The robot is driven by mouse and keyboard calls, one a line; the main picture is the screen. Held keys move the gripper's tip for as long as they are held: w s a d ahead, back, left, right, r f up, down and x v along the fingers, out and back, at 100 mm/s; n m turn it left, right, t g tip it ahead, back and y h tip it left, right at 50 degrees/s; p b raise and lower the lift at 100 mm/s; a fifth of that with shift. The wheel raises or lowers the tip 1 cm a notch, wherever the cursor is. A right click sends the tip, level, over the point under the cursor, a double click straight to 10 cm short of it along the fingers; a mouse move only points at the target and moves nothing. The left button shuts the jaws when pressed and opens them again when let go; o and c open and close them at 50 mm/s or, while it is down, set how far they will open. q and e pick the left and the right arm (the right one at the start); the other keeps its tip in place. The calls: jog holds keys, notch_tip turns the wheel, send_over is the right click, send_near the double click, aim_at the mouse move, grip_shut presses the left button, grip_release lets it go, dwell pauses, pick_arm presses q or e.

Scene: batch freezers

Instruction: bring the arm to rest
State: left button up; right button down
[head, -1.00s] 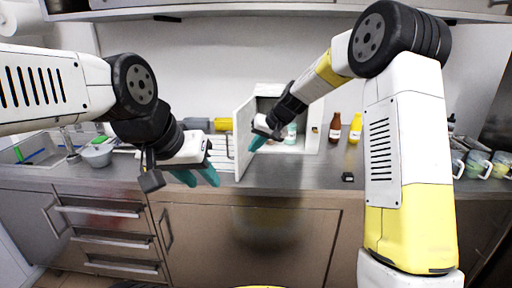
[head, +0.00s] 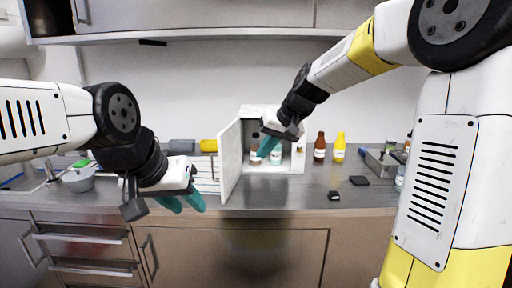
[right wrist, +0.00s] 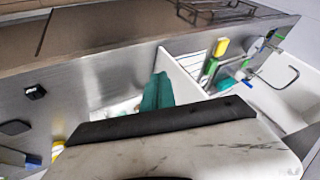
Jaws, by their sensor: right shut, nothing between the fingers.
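My right gripper (head: 269,147) has teal fingers held together with nothing between them. In the head view it hangs in front of the open white cabinet (head: 262,111); whether it is inside the opening is hard to tell. Its teal fingers also show in the right wrist view (right wrist: 157,92). My left gripper (head: 188,207) is at the left, above the front part of the counter, its two teal fingers apart and empty, pointing down.
The cabinet door (head: 230,162) stands open to the left. A small labelled jar (head: 276,158) is inside. A brown bottle (head: 320,147) and a yellow bottle (head: 339,147) stand right of it. Small black items (head: 359,181) lie on the counter (head: 300,196).

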jog(key=s+d+t+h, duration=0.1)
jog(key=s+d, duration=0.5)
jog(key=s, duration=0.6)
jog(key=s+d+m+h, duration=0.1)
jog(key=s+d, duration=0.5)
jog(key=s, duration=0.7)
jog(key=shift+d+f+m+t+h, duration=0.3)
jog(key=shift+f+t+h, duration=0.15)
jog(key=shift+h, duration=0.15)
